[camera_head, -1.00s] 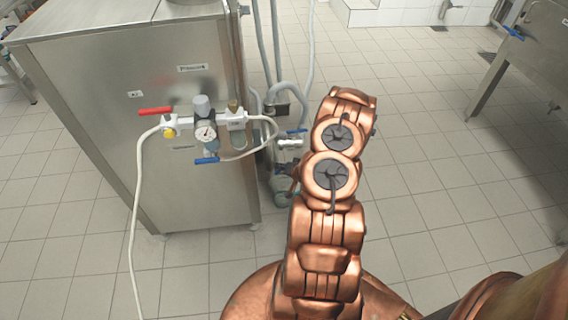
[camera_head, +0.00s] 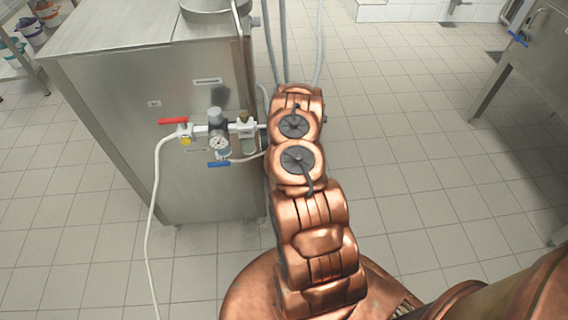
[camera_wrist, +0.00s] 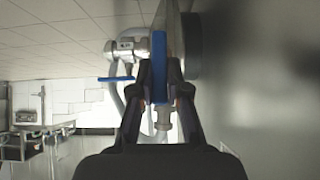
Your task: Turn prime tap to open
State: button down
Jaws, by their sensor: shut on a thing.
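In the wrist view, my gripper (camera_wrist: 159,68) has its two dark fingers on either side of a flat blue tap handle (camera_wrist: 159,84) and is shut on it. The handle stands lengthwise in the picture between the fingers. A metal fitting (camera_wrist: 163,121) shows between the fingers, below the handle. A second blue handle (camera_wrist: 116,79) lies crosswise to the left, by a metal valve body (camera_wrist: 127,48). Both are apart from my fingers. In the head view, my arm hides the gripper and the gripped tap. I cannot tell how far the tap is turned.
A steel cabinet (camera_head: 120,130) stands left of my arm. Grey pipes (camera_head: 281,45) rise behind.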

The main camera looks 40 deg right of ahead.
jog(key=shift+w, duration=0.1)
dwell(0.4)
jog(key=c, duration=1.1)
grip_release()
jog(key=shift+c, duration=0.2)
jog(key=v, duration=1.2)
jog(key=shift+a, duration=0.1)
